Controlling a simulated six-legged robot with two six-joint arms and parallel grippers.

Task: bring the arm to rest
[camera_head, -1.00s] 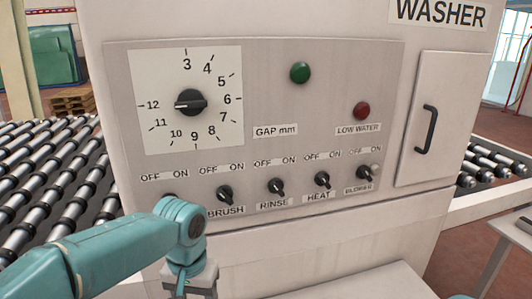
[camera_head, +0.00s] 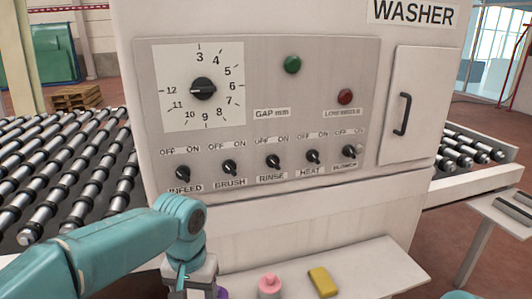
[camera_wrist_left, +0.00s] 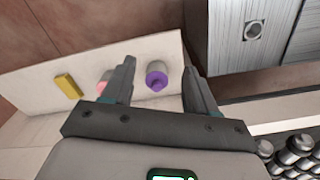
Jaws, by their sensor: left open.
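My left arm (camera_head: 110,250) is teal and comes in from the left in the head view, in front of the washer's lower left. Its wrist bends down at the bottom edge, and its fingertips are out of that view. In the left wrist view my left gripper (camera_wrist_left: 159,62) is open, its two dark fingers apart with nothing held. Beyond the fingers is a white shelf (camera_wrist_left: 40,95) with a purple-topped item (camera_wrist_left: 157,80) seen between them. A pink item (camera_wrist_left: 103,87) is partly hidden by the left finger. My right gripper is not in view.
The washer panel (camera_head: 270,140) has a gap dial (camera_head: 202,89), a row of several switches, a green lamp (camera_head: 292,65) and a red lamp (camera_head: 345,97). A yellow block (camera_head: 322,282) lies on the shelf. Roller conveyors (camera_head: 60,180) flank the washer.

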